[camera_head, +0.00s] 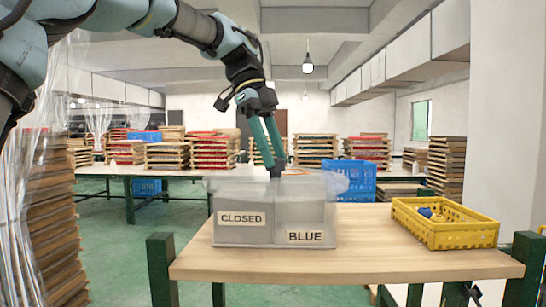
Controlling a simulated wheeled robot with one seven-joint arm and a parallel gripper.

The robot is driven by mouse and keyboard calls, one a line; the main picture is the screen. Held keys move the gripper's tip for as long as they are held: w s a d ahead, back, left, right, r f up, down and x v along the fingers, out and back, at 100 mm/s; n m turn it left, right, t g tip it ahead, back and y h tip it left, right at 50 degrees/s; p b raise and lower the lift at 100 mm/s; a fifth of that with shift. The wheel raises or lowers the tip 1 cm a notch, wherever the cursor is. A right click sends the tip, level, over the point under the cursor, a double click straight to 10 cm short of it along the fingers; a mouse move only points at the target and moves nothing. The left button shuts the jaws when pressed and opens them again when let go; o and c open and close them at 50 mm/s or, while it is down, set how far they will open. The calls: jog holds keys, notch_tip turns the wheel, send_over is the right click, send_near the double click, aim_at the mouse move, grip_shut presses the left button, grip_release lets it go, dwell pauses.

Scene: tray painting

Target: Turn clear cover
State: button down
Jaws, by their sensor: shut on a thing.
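A grey two-part box (240,235) stands on the wooden table, with a "CLOSED" label on its left part and a "BLUE" label on its right part. A clear cover (332,184) lies across the top of the box and sticks out past its right side. My gripper (275,172) comes down from above at the middle of the cover. Its green fingers are together, shut on the clear cover. The exact grip point at the fingertips is hard to make out.
A yellow crate (446,234) with small blue and yellow items stands on the right of the wooden table (370,262). A blue crate (347,172) is behind the box. Clear plastic strips (18,215) hang at the left. The table's front middle is clear.

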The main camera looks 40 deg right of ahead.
jog(key=n+h+b, duration=0.1)
jog(key=n, duration=0.2)
jog(key=shift+a+f+t, duration=0.1)
jog(key=shift+t, duration=0.2)
jog(key=n+t+h+b, duration=0.1)
jog(key=n+b, duration=0.1)
jog(key=n, duration=0.2)
jog(key=shift+s, duration=0.2)
jog(key=n+t+b, duration=0.1)
jog(key=n, duration=0.3)
jog(key=shift+s+a+h, duration=0.1)
jog(key=shift+h, duration=0.3)
jog(key=shift+n+t, duration=1)
jog(key=shift+n, duration=0.9)
jog(key=shift+c, duration=1.9)
grip_release()
